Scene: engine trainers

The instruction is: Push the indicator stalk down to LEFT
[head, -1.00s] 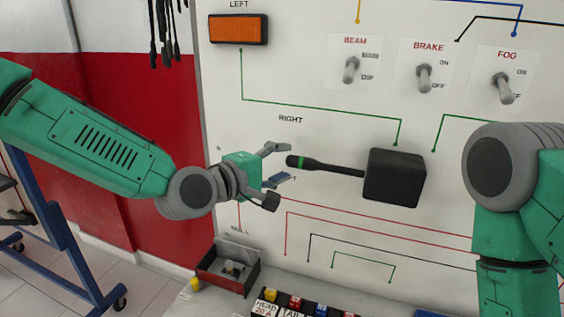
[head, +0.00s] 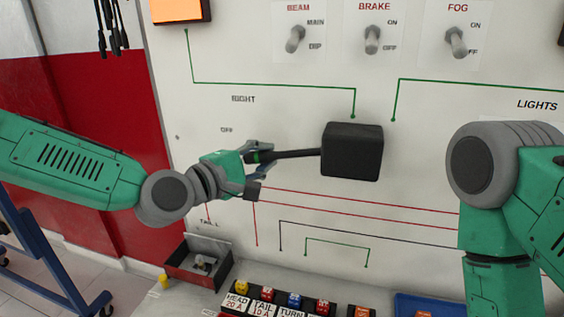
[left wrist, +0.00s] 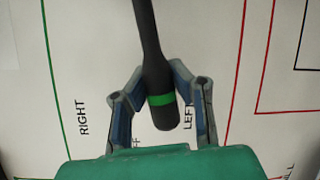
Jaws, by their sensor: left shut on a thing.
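The indicator stalk (head: 298,154) is a black rod with a green band, coming out to the left of a black box (head: 352,150) on the white panel. My left gripper (head: 262,158) is shut on the stalk near its end. In the left wrist view the fingers (left wrist: 160,95) flank the stalk (left wrist: 150,50) by its green band. The stalk's tip lies beside the printed LEFT label (left wrist: 188,116). The RIGHT label (head: 243,99) and OFF label (head: 226,130) show above the gripper. The orange lamp (head: 180,10) at the top looks bright. My right gripper is out of view.
Three toggle switches, BEAM (head: 295,38), BRAKE (head: 372,39) and FOG (head: 457,41), sit above the box. An open box (head: 198,262) and a fuse row (head: 285,302) lie below. My right arm stands at the right.

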